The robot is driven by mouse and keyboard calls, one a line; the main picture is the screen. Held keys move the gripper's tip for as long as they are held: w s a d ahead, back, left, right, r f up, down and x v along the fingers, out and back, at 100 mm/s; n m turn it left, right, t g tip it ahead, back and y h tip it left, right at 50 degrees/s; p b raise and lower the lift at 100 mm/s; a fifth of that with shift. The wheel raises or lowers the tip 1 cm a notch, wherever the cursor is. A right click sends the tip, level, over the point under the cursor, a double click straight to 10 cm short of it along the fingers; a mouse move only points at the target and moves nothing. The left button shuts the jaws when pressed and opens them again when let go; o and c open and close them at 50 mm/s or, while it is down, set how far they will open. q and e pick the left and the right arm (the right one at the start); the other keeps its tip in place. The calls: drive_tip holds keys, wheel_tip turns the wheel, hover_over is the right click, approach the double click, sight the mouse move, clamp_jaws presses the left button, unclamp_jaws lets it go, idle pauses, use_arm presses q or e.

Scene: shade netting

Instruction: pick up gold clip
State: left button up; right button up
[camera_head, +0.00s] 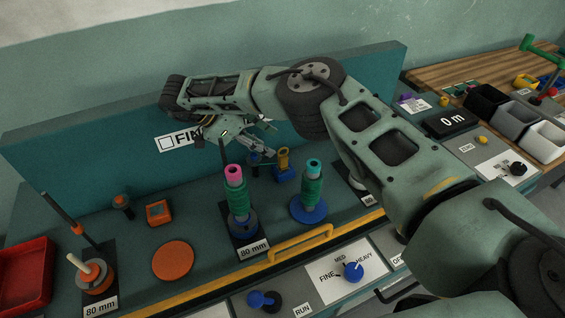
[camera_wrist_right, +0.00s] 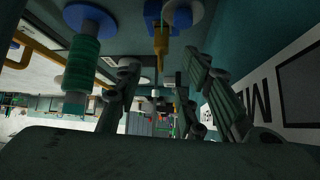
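A gold upright piece (camera_head: 283,157), likely the gold clip, stands on a blue base (camera_head: 285,174) on the teal bench near the back panel. In the right wrist view the gold piece (camera_wrist_right: 161,42) hangs from the top of the picture, its narrow end pointing down between the finger lines. My right gripper (camera_head: 262,147) is just left of the gold piece, close to it. Its fingers (camera_wrist_right: 163,88) are spread, with nothing held between them. Whether a finger touches the piece cannot be told. My left gripper is not in view.
A spool with a pink top (camera_head: 236,190) and a green spool on a blue base (camera_head: 311,192) stand close in front. A yellow handle (camera_head: 300,243) runs along the front edge. An orange disc (camera_head: 173,261) and red tray (camera_head: 25,275) lie left. Bins (camera_head: 515,118) stand right.

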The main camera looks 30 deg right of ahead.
sight(280, 151)
drive_tip(key=p+x, duration=0.2)
drive_tip(key=x, duration=0.5)
drive_tip(key=shift+a+f, duration=0.1)
drive_tip(key=shift+a, duration=0.2)
clamp_jaws()
